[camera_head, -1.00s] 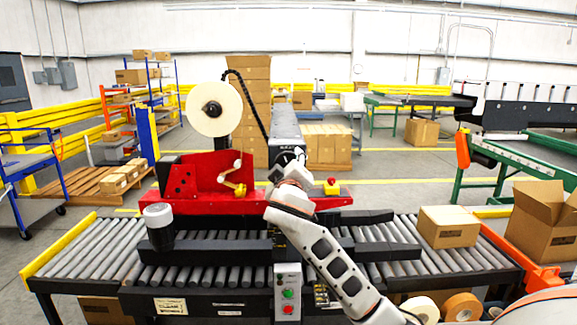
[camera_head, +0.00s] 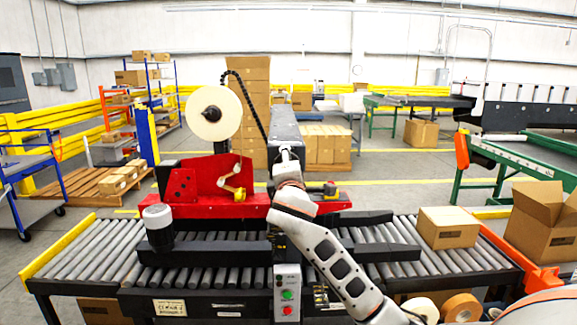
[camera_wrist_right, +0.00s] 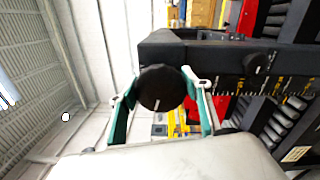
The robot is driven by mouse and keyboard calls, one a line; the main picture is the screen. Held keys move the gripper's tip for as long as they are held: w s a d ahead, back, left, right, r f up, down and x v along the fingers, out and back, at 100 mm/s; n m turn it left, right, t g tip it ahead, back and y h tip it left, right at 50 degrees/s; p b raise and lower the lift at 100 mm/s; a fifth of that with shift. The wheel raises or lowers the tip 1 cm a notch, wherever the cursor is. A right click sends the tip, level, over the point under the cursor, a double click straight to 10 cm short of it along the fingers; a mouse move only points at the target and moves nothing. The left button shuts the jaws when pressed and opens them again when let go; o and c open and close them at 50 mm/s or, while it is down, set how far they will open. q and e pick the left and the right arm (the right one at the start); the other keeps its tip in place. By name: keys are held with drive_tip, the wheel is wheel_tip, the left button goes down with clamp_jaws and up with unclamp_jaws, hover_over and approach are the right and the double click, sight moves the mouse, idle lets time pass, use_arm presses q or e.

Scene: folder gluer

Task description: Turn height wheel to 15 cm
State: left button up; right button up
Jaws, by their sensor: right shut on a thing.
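In the head view my right gripper (camera_head: 287,158) is at the front of the dark column (camera_head: 286,126), and my wrist hides the wheel. A scale with yellow marks (camera_wrist_right: 265,87) runs along the black machine body; its reading is too small to tell. My left gripper is not in view.
Below my right arm is a roller conveyor (camera_head: 90,250) with black side rails. A red machine unit (camera_head: 205,180) and a white tape reel (camera_head: 214,113) stand left of the column. A closed carton (camera_head: 447,227) sits on the rollers at right. A control box (camera_head: 287,292) is in front.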

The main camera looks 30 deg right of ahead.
drive_tip(key=n, duration=0.6)
drive_tip(key=shift+r, duration=0.1)
drive_tip(key=n, duration=0.6)
drive_tip(key=shift+a+r+y, duration=0.1)
drive_tip(key=shift+y, duration=0.3)
drive_tip(key=n, duration=0.7)
drive_tip(key=shift+w+a+n, duration=0.1)
drive_tip(key=shift+n, duration=0.3)
drive_tip(key=n, duration=0.5)
drive_tip(key=shift+a+n, duration=0.1)
drive_tip(key=shift+n, duration=0.2)
drive_tip(key=o, duration=1.1)
